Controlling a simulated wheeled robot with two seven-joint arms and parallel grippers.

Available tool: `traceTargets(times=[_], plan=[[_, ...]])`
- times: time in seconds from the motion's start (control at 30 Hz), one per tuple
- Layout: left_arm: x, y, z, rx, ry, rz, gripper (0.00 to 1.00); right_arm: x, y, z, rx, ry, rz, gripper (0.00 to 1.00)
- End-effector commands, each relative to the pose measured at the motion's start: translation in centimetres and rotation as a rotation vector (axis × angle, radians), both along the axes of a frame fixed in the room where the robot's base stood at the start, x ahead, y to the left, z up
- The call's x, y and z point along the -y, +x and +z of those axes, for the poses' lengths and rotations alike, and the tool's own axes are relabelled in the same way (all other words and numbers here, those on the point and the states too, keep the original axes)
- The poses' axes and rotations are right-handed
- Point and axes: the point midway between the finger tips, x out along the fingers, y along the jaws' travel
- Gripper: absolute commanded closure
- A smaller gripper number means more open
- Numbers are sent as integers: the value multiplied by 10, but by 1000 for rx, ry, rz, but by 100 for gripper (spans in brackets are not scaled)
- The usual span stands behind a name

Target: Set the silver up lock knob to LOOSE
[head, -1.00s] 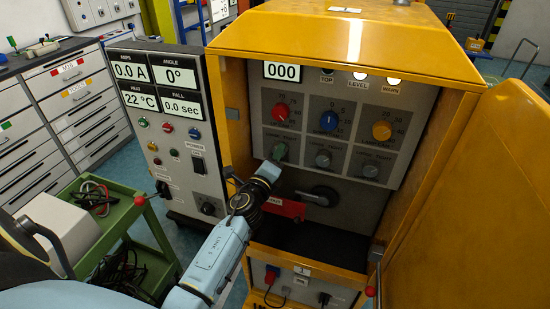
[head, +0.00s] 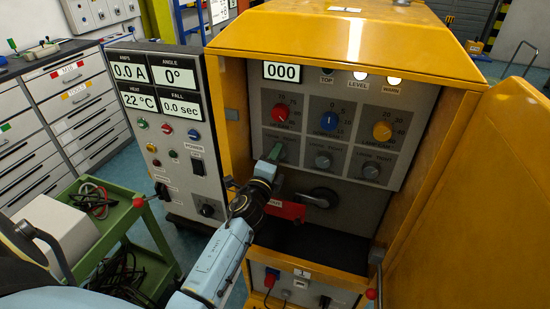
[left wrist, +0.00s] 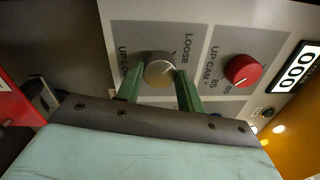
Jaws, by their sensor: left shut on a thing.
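The silver up lock knob (left wrist: 160,71) sits on a grey label plate in the left wrist view, with the word LOOSE beside it and a partly covered UP LOCK label to its left. My left gripper (left wrist: 161,82) has its two green fingers on either side of the knob and is shut on it. I cannot clearly read where the knob's pointer stands. In the head view my left gripper (head: 275,154) reaches the lower left of the knob panel and mostly hides this knob. My right gripper is not in view.
The red knob (head: 282,110) is just above, with blue (head: 329,121) and yellow (head: 381,131) knobs to its right. Two more silver knobs (head: 322,159) (head: 371,171) sit in the lower row. A black handle (head: 320,197) is below. The yellow door (head: 480,210) stands open at right.

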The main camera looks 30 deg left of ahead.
Motion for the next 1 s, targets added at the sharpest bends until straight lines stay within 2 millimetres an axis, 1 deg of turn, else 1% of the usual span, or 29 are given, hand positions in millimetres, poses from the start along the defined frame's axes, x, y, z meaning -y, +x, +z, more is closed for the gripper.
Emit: traceTargets(times=[0.1, 0.13, 0.27, 0.3, 0.57, 0.67, 0.77, 0.87, 1.0], plan=[[0, 0, -1, -1, -4, 1, 85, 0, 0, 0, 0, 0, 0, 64], [0, 0, -1, -1, -4, 1, 60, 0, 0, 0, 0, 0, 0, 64], [0, 0, -1, 0, -3, 0, 43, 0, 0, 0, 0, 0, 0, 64], [0, 0, 0, 0, -2, 0, 41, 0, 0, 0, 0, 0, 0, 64], [0, -1, 0, 0, -1, 0, 41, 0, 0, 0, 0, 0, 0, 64], [1, -6, -1, -1, 0, 0, 41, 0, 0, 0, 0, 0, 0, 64], [5, -17, -3, -1, -1, -1, 41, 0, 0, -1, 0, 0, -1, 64], [9, -36, -4, -2, -1, -2, 41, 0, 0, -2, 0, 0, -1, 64], [16, -67, -7, -3, -2, 0, 41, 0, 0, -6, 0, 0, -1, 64]])
